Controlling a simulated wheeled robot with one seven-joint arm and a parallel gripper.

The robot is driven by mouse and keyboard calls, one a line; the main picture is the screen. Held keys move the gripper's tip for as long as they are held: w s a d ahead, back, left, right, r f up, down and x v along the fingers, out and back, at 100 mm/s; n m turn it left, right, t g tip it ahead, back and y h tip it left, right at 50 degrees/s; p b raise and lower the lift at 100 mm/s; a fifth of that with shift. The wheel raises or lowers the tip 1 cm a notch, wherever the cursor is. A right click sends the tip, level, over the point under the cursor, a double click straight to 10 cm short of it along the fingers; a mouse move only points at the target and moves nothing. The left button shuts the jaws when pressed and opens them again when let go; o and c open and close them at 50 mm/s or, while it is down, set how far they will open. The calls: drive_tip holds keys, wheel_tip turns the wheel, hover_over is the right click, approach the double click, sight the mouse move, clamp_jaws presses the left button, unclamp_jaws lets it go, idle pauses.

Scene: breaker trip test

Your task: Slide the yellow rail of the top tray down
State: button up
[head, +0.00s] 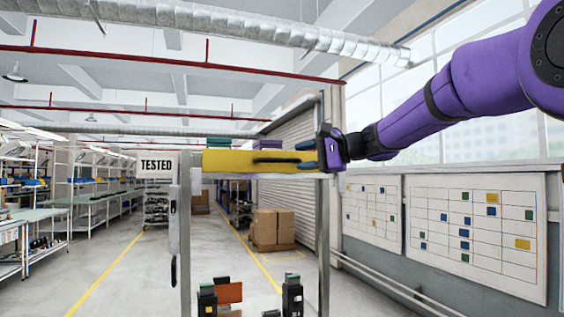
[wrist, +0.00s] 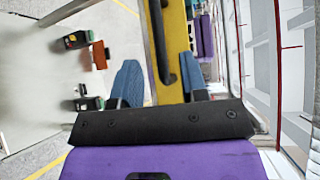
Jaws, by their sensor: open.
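The yellow rail (head: 228,161) is a long bar across the front of the top tray, level at the top of a metal frame. A dark bar handle (head: 272,160) is on its face. My gripper (head: 299,156) is at the rail's right end, its blue fingers open, one above the other. In the wrist view my gripper (wrist: 160,68) has a finger on each side of the yellow rail (wrist: 168,88) and the dark handle (wrist: 163,50). I see no finger closed on either; whether they touch is unclear.
Metal posts (head: 324,230) hold the frame. A TESTED sign (head: 157,165) hangs at its left. Black breaker units (head: 292,297) and an orange piece (head: 229,293) sit low between the posts. Green and purple items (head: 265,144) show above the rail. Cardboard boxes (head: 271,228) stand behind.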

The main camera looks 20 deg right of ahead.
sight(287, 161)
drive_tip(key=shift+x, duration=3.05)
clamp_jaws()
drive_tip(key=shift+f, duration=0.2)
